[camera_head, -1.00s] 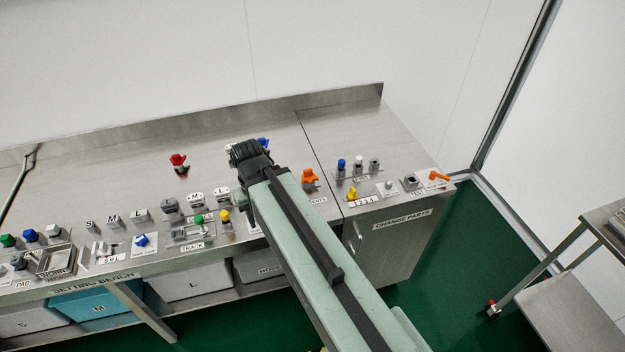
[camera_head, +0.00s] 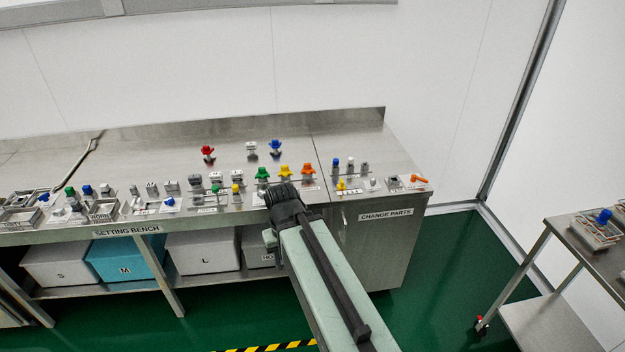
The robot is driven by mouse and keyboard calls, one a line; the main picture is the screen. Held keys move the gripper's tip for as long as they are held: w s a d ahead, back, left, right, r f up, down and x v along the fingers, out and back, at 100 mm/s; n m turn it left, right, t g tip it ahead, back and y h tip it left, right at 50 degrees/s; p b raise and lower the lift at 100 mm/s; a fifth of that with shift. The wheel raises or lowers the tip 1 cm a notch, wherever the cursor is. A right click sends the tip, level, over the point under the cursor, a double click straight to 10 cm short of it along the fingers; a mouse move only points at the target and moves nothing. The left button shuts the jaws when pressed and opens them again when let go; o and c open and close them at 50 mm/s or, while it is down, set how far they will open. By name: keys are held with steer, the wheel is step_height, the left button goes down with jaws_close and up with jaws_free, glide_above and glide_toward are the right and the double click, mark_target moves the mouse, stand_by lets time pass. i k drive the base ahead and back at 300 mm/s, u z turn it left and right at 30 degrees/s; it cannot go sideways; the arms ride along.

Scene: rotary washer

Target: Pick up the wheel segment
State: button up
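Several coloured lobed parts stand in a group on the steel bench: red (camera_head: 208,152), blue (camera_head: 275,147), green (camera_head: 262,173), yellow (camera_head: 285,170) and orange (camera_head: 308,169). They are small here, and I cannot tell which one, if any, is the wheel segment. My gripper (camera_head: 283,197) is at the end of my pale green arm, by the bench's front edge, just below the green and yellow parts in the picture. The dark wrist hides its fingers and part of the bench front, so whether it is open or holds anything is not visible.
The setting bench (camera_head: 350,140) carries many small parts and trays along its front left. Boxes, including a teal one (camera_head: 112,262), sit on the shelf below. A change parts cabinet (camera_head: 370,250) forms its right end. A steel cart (camera_head: 545,290) stands at right. Green floor lies between.

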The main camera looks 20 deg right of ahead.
mark_target(307, 169)
steer(key=z, duration=0.5)
steer(key=i, duration=1)
steer(key=u, duration=3.55)
steer(key=k, duration=0.95)
steer(key=z, duration=1.05)
